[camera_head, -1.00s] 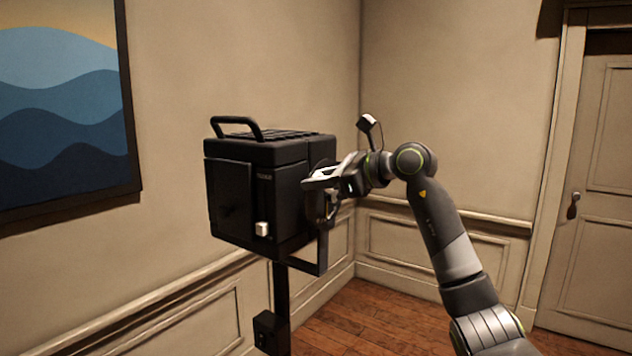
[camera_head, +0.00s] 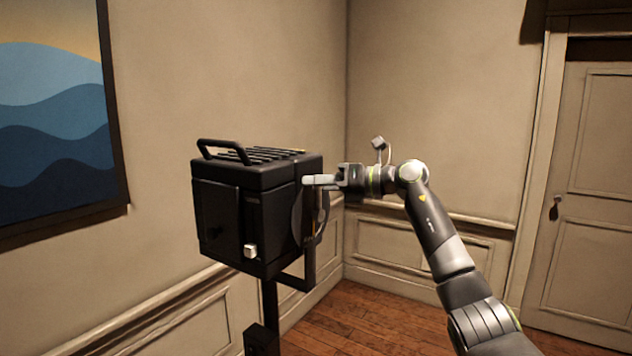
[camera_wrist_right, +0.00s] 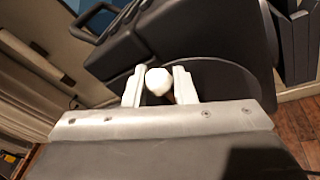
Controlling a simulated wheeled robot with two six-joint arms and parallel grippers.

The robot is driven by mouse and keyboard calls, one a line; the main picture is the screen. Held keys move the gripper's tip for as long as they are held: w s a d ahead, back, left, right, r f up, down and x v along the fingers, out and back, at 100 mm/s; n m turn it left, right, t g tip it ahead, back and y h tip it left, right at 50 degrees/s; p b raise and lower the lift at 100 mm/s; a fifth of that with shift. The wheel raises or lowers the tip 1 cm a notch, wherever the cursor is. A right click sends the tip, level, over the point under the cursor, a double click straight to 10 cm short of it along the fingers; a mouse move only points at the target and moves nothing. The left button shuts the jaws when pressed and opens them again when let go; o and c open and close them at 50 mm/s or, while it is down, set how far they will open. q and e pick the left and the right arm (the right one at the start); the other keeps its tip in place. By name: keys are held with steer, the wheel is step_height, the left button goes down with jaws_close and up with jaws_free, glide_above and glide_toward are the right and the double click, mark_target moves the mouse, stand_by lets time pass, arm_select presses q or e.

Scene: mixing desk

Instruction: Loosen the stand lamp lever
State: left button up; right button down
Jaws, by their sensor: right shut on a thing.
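The stand lamp (camera_head: 240,215) is a black box-shaped head with a top handle, held in a bracket on a black pole; it also shows in the right wrist view (camera_wrist_right: 215,40). My right gripper (camera_head: 310,181) is at the lamp's right side, its pale fingers pointing left. In the right wrist view, the fingers (camera_wrist_right: 158,88) stand either side of a white rounded lever knob (camera_wrist_right: 158,81), in front of the dark round side plate. The gripper is shut on this lever. My left gripper is out of view.
A small white knob (camera_head: 250,251) sits on the lamp's front. A framed wave picture (camera_head: 55,110) hangs on the left wall. A panelled door (camera_head: 590,190) is at the far right. The wooden floor (camera_head: 365,318) between lamp and door looks clear.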

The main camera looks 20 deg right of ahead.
steer(key=shift+w+d+f+m, duration=0.1)
steer(key=shift+f+m, duration=0.05)
steer(key=shift+m, duration=0.25)
steer(key=c, duration=1.3)
jaws_free()
steer(key=b+v, duration=0.6)
steer(key=v, duration=1.1)
steer(key=shift+d, duration=0.2)
